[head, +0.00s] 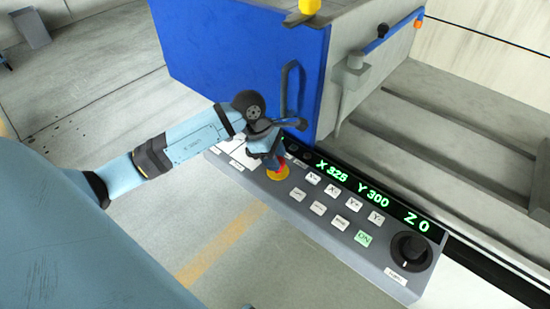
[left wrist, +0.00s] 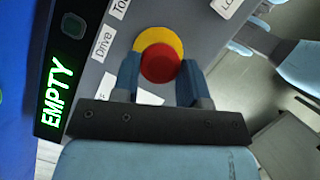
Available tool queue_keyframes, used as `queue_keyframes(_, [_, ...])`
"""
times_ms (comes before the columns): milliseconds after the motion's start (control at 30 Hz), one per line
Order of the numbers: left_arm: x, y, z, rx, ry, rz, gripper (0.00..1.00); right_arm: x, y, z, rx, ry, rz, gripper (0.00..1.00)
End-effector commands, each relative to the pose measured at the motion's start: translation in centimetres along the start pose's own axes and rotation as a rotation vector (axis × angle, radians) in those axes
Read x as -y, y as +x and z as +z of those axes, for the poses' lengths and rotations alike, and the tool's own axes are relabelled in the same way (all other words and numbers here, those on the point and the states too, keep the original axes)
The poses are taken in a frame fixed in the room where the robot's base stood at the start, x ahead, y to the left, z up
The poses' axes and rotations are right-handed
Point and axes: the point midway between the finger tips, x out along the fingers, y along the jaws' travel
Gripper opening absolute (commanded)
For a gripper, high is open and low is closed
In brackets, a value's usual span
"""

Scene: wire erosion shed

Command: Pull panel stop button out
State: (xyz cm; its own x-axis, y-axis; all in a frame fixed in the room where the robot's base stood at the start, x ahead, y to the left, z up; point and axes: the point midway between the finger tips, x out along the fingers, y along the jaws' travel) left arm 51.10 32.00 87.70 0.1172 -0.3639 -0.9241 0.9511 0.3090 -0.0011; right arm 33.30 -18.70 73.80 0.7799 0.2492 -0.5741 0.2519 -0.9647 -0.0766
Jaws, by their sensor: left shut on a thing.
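The red panel stop button (left wrist: 161,63) sits on a round yellow base in the left wrist view. In the head view the yellow base (head: 278,173) shows on the grey control panel (head: 316,231), with the red cap partly hidden by my gripper. My left gripper (head: 277,165) is over the button. In the left wrist view the blue fingers of the left gripper (left wrist: 160,78) stand on either side of the red cap, shut on it. My right gripper is not in view.
The panel has several white buttons, a green ON button (head: 363,238), a black dial (head: 409,251) and a green display reading X 325, Y 300, Z 0. A blue door (head: 235,55) with a handle (head: 289,88) stands behind my gripper. Open floor lies in front of the panel.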

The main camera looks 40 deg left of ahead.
Motion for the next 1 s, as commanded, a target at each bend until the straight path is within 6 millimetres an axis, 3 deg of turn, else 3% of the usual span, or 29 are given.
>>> queue_keyframes(300, [-0.1, -0.6, 0.2, 0.002, 0.000, 0.003, 0.00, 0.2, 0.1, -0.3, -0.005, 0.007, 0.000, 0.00])
queue_keyframes(333, [-0.1, -0.6, 0.2, 0.003, 0.000, 0.003, 0.42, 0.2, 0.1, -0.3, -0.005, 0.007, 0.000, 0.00])
queue_keyframes(433, [-0.1, -0.6, 0.2, 0.002, 0.000, 0.003, 0.65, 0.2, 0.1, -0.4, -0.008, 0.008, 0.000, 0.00])
queue_keyframes(767, [-0.1, -0.7, 0.2, 0.001, -0.001, 0.001, 0.66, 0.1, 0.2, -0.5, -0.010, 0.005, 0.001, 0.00])
queue_keyframes(867, [-0.1, -1.6, 0.1, 0.000, 0.000, 0.003, 0.66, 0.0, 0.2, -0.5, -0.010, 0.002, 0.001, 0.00])
queue_keyframes(1000, [-0.2, -4.3, 0.1, -0.001, 0.001, 0.007, 0.66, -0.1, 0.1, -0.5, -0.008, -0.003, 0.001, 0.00])
